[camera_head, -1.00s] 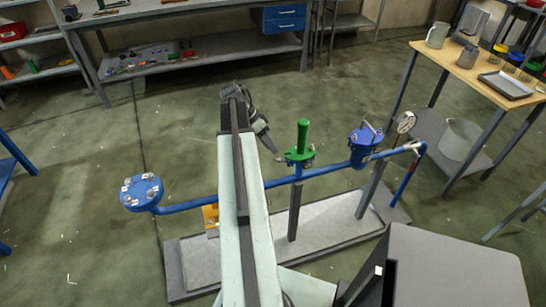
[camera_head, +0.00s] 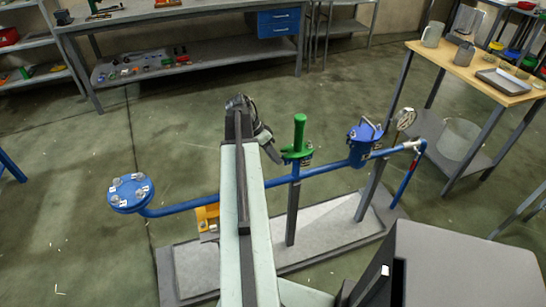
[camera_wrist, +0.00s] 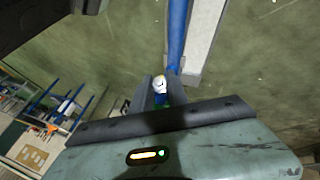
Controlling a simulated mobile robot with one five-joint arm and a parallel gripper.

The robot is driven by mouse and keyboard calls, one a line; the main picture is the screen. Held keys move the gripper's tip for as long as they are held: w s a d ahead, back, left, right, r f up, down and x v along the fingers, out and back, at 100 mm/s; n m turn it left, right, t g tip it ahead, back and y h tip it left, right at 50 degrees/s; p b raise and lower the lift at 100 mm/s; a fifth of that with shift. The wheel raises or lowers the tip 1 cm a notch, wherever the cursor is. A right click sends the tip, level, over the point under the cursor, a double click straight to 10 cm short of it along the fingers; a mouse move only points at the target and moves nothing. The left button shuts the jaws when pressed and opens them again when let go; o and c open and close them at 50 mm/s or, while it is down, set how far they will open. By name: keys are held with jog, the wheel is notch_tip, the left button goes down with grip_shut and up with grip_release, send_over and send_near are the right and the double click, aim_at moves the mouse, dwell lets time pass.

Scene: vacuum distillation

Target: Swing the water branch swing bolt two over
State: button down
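A blue pipe (camera_head: 310,173) runs across a low stand. At its left end is a round blue flange (camera_head: 130,193) with several small silver bolts around its top. At its right is a blue vessel (camera_head: 364,143) with a lid and handle. Which bolt is water branch bolt two cannot be told.
A gauge (camera_head: 404,119) stands by the vessel. An orange-yellow part (camera_head: 207,216) sits under the pipe, partly behind my arm. The grey base plate (camera_head: 320,235) lies below. A wooden-topped table (camera_head: 480,75) is at right, a workbench (camera_head: 180,10) at the back.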

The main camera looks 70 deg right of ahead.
jog(key=shift+s+d+r+y+p, duration=0.15)
jog(key=shift+r+y+p, duration=0.15)
jog(key=shift+r+p, duration=0.2)
jog(key=shift+t+p, duration=0.3)
jog(key=shift+t, duration=0.2)
jog(key=shift+f, duration=0.2)
jog(key=c, duration=1.5)
grip_release()
jog(key=shift+c, duration=0.2)
jog(key=shift+r, duration=0.1)
jog(key=p+v, duration=0.7)
jog(key=shift+r, duration=0.3)
jog(key=shift+d, duration=0.15)
